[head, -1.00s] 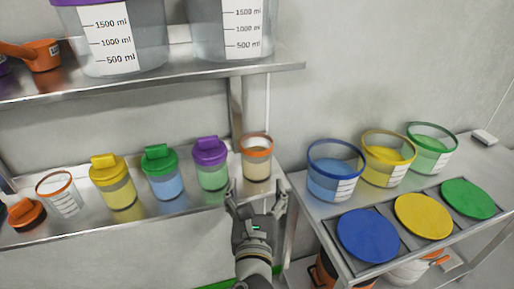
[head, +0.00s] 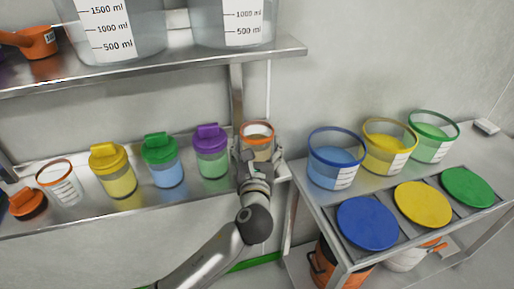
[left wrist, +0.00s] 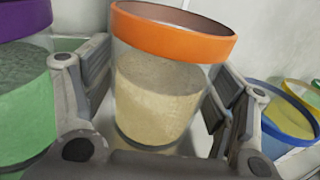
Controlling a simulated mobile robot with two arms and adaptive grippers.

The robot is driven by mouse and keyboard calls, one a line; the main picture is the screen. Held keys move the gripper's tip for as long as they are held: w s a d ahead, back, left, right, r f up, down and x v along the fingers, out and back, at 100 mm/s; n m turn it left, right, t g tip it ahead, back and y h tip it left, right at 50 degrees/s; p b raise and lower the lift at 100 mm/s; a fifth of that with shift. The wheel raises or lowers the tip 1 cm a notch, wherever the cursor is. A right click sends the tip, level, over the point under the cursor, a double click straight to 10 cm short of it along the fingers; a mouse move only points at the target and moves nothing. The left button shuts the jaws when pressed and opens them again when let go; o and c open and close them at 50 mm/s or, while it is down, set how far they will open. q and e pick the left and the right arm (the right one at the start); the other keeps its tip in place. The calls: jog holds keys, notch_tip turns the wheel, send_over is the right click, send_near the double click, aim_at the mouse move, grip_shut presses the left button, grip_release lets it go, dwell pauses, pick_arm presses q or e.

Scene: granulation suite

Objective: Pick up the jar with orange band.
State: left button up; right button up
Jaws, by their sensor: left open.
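The jar with the orange band (head: 257,134) stands at the right end of the lower shelf, open at the top, with beige powder inside. In the left wrist view the jar (left wrist: 158,85) fills the middle, its orange band around the rim. My left gripper (head: 257,160) is open, with one finger on each side of the jar. In the left wrist view the gripper (left wrist: 155,100) shows a gap at the right finger; whether the left finger touches is unclear. The jar's lower front is hidden by the gripper in the head view. My right gripper is not in view.
A purple-lidded jar (head: 212,155) stands close left of the jar, then green-lidded (head: 162,163) and yellow-lidded (head: 113,173) ones. An upper shelf (head: 180,65) hangs above. Blue (head: 333,172), yellow and green tubs stand on the table at right.

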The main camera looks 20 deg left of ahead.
pick_arm(q)
jog(key=shift+c, duration=0.4)
jog(key=c, duration=1.5)
jog(key=shift+o, duration=0.2)
jog(key=shift+r, duration=0.15)
notch_tip(320, 180, up, 10)
jog(key=p, duration=0.2)
